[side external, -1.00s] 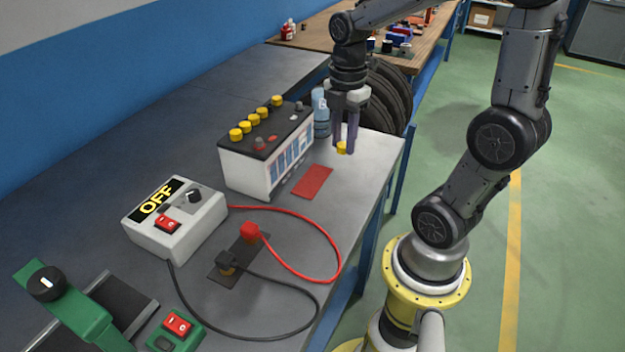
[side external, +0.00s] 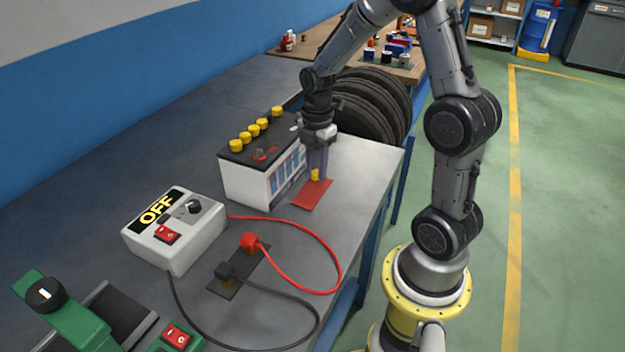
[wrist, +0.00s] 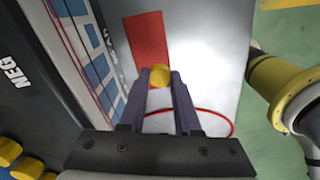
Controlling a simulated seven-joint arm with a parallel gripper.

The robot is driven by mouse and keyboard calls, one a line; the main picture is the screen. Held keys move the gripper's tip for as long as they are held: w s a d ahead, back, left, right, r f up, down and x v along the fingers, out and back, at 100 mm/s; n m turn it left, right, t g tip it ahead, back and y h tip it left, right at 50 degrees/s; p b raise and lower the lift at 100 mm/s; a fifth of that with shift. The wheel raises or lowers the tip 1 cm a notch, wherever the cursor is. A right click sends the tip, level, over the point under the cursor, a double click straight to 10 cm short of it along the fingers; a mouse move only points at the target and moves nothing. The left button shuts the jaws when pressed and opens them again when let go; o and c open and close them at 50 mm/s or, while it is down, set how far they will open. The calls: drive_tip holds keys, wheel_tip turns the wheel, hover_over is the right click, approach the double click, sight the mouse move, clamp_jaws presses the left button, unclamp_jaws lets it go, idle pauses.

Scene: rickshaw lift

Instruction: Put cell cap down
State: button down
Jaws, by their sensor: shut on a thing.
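My gripper (side external: 316,172) is shut on a yellow cell cap (side external: 315,175). It holds the cap over the far end of a flat red mat (side external: 311,196), beside the battery. I cannot tell from the side view whether the cap touches the mat. In the wrist view the cap (wrist: 158,75) sits between the fingertips (wrist: 160,78), with the red mat (wrist: 148,42) beyond it. The white battery (side external: 250,180) with a black top stands just left of my gripper. Several other yellow caps (side external: 254,130) are on its top.
A white control box (side external: 180,240) showing OFF stands front left. The grey bench (side external: 365,165) is clear right of the mat.

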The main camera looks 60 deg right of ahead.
sight(313, 190)
drive_tip(key=shift+w+d+f, duration=0.3)
drive_tip(key=shift+w+f, duration=0.4)
drive_tip(key=shift+f, duration=1.8)
drive_tip(key=shift+f, duration=0.15)
drive_tip(key=c, duration=0.6)
unclamp_jaws()
